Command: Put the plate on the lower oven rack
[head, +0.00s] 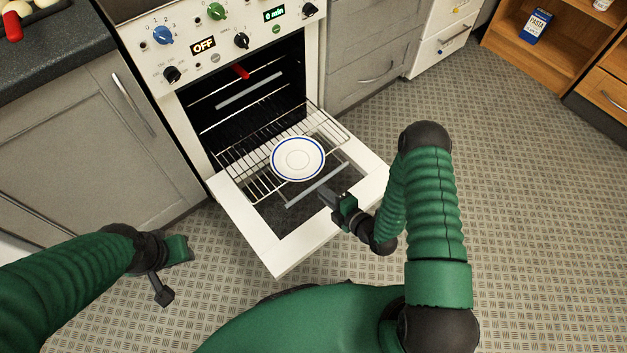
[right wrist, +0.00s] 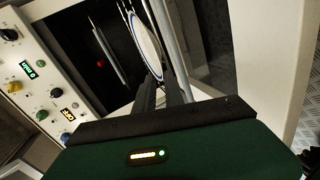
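The white plate with a blue ring (head: 298,158) is over the pulled-out wire oven rack (head: 262,186), in front of the oven cavity. It looks flat there; whether it rests on the bars is hard to tell. My right gripper (head: 325,194) reaches in from the lower right, with its fingertips at the plate's near rim. In the right wrist view, the plate (right wrist: 147,46) shows nearly edge-on, just beyond the fingers (right wrist: 163,88), which stand apart. My left gripper (head: 170,272) hangs above the floor at the lower left, away from the plate; its opening is unclear.
The oven door (head: 268,255) is folded down below the rack. A higher rack (head: 250,91) and a small red item (head: 241,71) show inside the oven. Grey cabinets (head: 82,150) flank it. The floor (head: 530,220) to the right is clear.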

